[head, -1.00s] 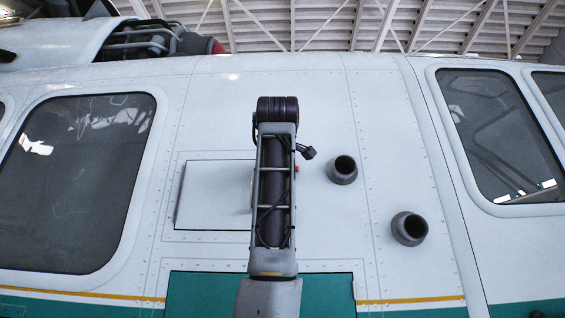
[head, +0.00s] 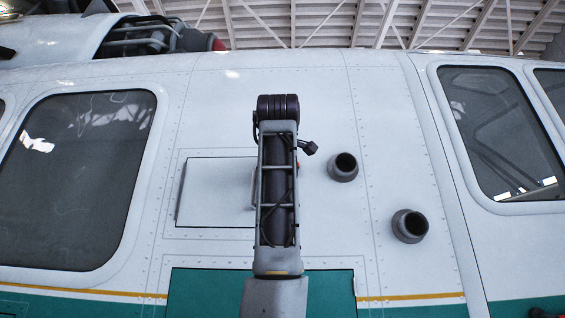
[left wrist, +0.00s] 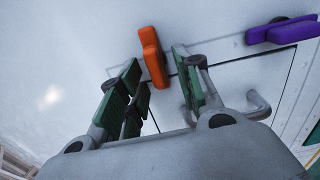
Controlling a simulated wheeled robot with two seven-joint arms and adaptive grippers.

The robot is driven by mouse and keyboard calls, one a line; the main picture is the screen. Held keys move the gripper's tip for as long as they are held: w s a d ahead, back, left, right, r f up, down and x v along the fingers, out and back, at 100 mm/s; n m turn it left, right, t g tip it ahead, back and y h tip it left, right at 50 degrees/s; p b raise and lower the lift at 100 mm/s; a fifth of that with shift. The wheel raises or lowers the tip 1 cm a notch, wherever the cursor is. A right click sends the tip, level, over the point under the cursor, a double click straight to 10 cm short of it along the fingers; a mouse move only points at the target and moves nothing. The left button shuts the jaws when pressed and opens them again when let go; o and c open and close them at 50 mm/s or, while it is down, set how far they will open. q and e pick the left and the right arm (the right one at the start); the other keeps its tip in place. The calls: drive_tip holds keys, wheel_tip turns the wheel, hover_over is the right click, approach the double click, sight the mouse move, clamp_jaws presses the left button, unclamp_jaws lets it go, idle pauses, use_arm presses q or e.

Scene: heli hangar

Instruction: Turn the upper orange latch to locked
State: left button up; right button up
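The orange latch (left wrist: 152,57) is in the upper middle of the left wrist view, near the edge of a pale hatch panel. My left gripper (left wrist: 156,62) is open, with green-padded fingers on either side of the latch's lower part. I cannot tell whether either finger touches it. A purple latch (left wrist: 284,32) lies farther right in that view. In the head view, the hatch panel (head: 214,192) shows left of my raised arm. That arm hides the orange latch and the gripper there. My right gripper is not in view.
A grey bar handle (left wrist: 258,106) stands out right of the gripper. Two dark round pipes (head: 343,167) (head: 410,226) jut from the white helicopter side, right of my arm. Windows (head: 78,180) flank this area.

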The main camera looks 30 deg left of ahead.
use_arm(q)
drive_tip(key=shift+s+d, duration=0.1)
drive_tip(key=v, duration=1.1)
drive_tip(key=shift+s, duration=0.35)
drive_tip(key=shift+d, duration=0.1)
idle(0.5)
